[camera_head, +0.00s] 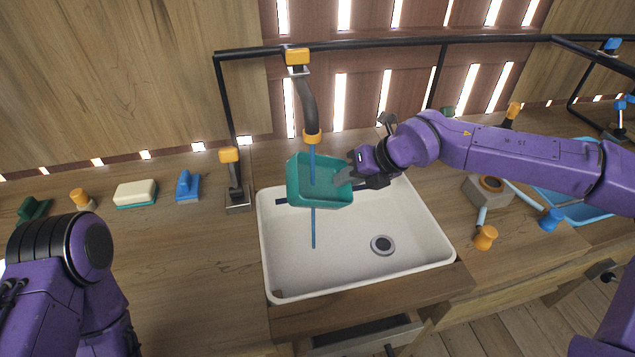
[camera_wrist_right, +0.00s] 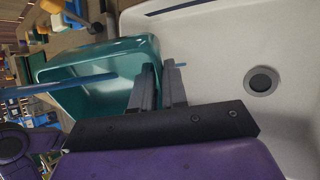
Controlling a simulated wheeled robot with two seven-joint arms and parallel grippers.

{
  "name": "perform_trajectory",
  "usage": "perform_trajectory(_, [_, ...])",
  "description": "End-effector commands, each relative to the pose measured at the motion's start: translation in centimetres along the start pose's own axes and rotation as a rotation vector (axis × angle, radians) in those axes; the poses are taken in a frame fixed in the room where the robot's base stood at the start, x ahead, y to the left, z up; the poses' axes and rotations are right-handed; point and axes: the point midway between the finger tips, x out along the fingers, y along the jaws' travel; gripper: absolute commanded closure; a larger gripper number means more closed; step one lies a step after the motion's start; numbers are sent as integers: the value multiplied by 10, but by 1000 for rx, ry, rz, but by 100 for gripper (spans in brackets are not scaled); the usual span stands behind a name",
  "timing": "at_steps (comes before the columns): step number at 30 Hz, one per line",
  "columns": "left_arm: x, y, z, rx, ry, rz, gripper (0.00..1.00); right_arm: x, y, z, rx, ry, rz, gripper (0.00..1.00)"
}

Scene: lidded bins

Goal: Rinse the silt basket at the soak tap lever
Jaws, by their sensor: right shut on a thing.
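The teal silt basket (camera_head: 306,192) is held over the white sink (camera_head: 340,270), under the tap spout (camera_head: 306,95). My right gripper (camera_head: 347,180) is shut on the basket's right wall; the basket (camera_wrist_right: 100,65) and gripper fingers (camera_wrist_right: 160,88) also show in the right wrist view. A blue stream (camera_head: 312,160) runs from the orange spout tip into the basket, and more blue (camera_head: 313,232) shows below it toward the sink floor. The orange-topped lever (camera_head: 232,170) stands at the sink's back left corner, apart from both arms. My left arm is at lower left; its gripper is out of view.
A blue brush (camera_head: 188,187), a cream-and-teal sponge (camera_head: 136,193) and an orange-topped piece (camera_head: 82,198) sit on the counter at left. A grey block (camera_head: 487,190) and a blue tray (camera_head: 575,205) are at right. A black rail (camera_head: 400,42) crosses behind.

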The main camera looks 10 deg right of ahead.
Motion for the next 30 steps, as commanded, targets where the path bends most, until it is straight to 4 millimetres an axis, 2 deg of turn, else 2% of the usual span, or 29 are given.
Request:
perform_trajectory(8, [-10, -1, -4, 0, 0, 0, 28, -2, -6, 8, 2, 0, 0, 100])
perform_trajectory(15, [-10, -1, -4, 0, 0, 0, 28, -1, -8, 9, 1, 0, 1, 100])
perform_trajectory(25, [-32, -3, -13, 0, 0, 0, 28, -29, -15, 2, 2, -1, 1, 100])
perform_trajectory(30, [-36, -3, -15, 0, 0, 0, 28, -35, -19, -2, 1, -1, 1, 100])
